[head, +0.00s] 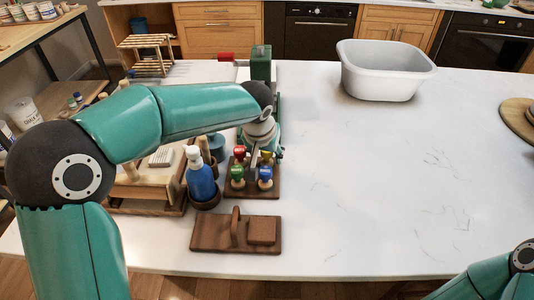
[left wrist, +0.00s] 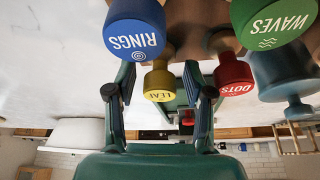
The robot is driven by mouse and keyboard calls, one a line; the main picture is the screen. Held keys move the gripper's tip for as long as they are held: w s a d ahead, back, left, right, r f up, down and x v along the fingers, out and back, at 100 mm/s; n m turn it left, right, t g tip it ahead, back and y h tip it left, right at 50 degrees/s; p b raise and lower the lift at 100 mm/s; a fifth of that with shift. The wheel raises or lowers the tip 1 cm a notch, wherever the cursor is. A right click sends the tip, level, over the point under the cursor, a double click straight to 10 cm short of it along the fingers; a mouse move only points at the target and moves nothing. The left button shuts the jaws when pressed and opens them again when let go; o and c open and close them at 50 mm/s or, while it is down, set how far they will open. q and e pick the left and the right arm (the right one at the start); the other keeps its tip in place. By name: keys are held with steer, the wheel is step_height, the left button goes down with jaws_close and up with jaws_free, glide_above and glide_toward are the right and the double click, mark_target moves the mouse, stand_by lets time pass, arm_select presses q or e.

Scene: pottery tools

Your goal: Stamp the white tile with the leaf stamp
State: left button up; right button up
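The yellow leaf stamp (left wrist: 159,82), labelled LEAF, stands in the wooden stamp rack (head: 238,191); its knob also shows in the head view (head: 266,157). My left gripper (head: 262,152) is over the back of the rack. In the left wrist view its two fingers (left wrist: 160,92) are apart, one on each side of the leaf stamp; I cannot tell whether they touch it. I cannot make out the white tile with certainty. My right gripper is out of view; only part of my right arm shows at the lower right.
The blue RINGS (left wrist: 134,30), red DOTS (left wrist: 231,78) and green WAVES (left wrist: 272,22) stamps crowd close by. A blue bottle (head: 201,181) stands left of the rack. A brown board (head: 209,237) lies in front.

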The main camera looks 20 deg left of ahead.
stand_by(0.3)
arm_select(q)
steer(key=v, duration=1.1)
steer(key=shift+s+r, duration=0.25)
steer(key=shift+r, duration=0.1)
